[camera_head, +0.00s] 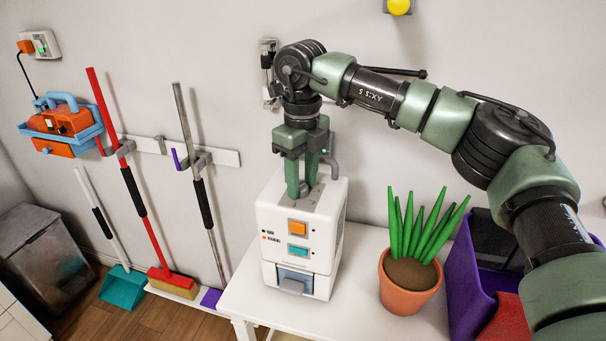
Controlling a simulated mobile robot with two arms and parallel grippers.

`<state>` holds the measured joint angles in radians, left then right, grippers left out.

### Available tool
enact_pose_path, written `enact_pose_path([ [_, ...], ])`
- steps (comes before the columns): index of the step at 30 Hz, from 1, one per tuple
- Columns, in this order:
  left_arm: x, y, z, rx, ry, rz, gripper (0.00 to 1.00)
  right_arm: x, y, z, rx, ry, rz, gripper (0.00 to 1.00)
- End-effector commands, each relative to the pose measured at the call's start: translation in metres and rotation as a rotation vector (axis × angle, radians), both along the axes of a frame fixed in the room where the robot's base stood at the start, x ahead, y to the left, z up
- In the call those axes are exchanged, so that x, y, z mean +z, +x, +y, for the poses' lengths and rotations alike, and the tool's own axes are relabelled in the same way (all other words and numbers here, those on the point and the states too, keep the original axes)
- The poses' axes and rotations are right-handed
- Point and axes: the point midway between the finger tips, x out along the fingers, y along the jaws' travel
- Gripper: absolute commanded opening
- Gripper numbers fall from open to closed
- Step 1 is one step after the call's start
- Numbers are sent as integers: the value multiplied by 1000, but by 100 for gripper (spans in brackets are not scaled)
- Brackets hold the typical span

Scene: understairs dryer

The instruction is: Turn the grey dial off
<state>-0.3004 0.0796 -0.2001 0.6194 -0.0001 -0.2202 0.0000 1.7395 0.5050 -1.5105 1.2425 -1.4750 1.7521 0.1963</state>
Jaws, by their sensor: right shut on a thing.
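A white boxy appliance (312,235) stands on the white table, with an orange button, a teal button and small indicator lights on its front. My right gripper (303,192) reaches straight down onto the top of this appliance, its green fingers shut on a small grey part there. That part looks like the grey dial (315,195), mostly hidden by the fingers, so its angle cannot be read. My left gripper is not in view.
A potted plant (408,281) stands on the white table (355,318) to the right, beside a purple bin (463,278). A grey pipe rises behind the appliance. Brooms hang on the left wall near an orange toolbox (62,123) and a grey bin (42,256).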

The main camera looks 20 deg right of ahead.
Motion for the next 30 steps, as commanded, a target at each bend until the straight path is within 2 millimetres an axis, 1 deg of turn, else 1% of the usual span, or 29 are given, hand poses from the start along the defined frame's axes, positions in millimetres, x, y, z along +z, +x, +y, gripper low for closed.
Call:
enact_pose_path([
  [1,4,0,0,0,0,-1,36,1,0,3,45,5,-1,0],
  [6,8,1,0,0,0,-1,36,1,0,3,186,5,-1,0],
  [15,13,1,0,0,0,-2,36,0,0,2,362,4,-1,0],
  [21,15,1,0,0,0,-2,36,0,0,2,420,3,-1,0],
  [30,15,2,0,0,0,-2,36,0,-1,2,443,2,-1,0],
])
